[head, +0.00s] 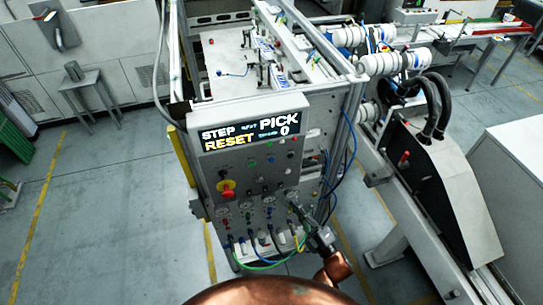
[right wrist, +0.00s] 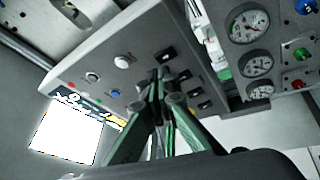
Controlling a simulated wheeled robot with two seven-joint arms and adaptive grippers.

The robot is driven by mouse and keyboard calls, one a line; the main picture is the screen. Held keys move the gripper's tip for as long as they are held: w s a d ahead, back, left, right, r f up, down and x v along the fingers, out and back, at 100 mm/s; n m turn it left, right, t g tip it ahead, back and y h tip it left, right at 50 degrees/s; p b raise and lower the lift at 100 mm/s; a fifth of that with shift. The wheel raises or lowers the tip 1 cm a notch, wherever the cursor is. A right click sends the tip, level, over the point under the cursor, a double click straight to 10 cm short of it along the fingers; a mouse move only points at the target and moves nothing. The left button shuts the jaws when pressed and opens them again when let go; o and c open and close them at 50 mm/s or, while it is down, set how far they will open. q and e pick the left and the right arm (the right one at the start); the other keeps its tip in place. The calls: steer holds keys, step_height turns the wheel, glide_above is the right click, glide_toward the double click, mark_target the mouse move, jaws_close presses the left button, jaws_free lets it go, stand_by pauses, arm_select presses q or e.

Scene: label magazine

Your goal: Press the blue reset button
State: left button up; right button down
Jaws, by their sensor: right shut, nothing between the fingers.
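The blue button (right wrist: 116,93) sits on the grey control panel (right wrist: 80,62) in the right wrist view, near a red button (right wrist: 93,77) and a white button (right wrist: 122,62). My right gripper (right wrist: 163,76) is shut and empty. Its tips appear over the black switches (right wrist: 183,75), to the right of the blue button and apart from it in the picture. In the head view my right gripper (head: 297,212) is in front of the lower right of the cabinet. The button colours are too small there to single out the blue one surely. My left gripper is not in view.
The display (head: 250,132) reads STEP, PICK, RESET and 0. A red and yellow emergency stop (head: 226,188) is on the panel's left. Gauges (right wrist: 248,25) and hoses (head: 270,262) are on the lower cabinet. Open floor (head: 100,220) lies to the left.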

mark_target(271, 160)
arm_select(q)
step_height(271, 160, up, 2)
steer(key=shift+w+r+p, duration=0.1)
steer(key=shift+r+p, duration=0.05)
steer(key=shift+p, duration=0.7)
arm_select(e)
steer(key=s+a+r+n+g+y, duration=0.1)
steer(key=s+a+r+n+y, duration=0.1)
steer(key=r, duration=0.6)
steer(key=s+a+r+n+y, duration=0.2)
steer(key=s+r+n+y, duration=0.2)
steer(key=r, duration=0.5)
steer(key=shift+a+n+g+y, duration=0.3)
steer(key=shift+n+g, duration=0.1)
steer(key=shift+n, duration=0.3)
steer(key=shift+w, duration=0.2)
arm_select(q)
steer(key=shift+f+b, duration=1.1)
arm_select(e)
steer(key=w+a, duration=0.2)
steer(key=w, duration=0.6)
steer(key=shift+a, duration=0.35)
steer(key=shift+w, duration=0.1)
arm_select(q)
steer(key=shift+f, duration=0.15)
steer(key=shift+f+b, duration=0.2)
steer(key=shift+b, duration=0.15)
arm_select(e)
steer(key=shift+w+a, duration=0.15)
steer(key=shift+w, duration=0.25)
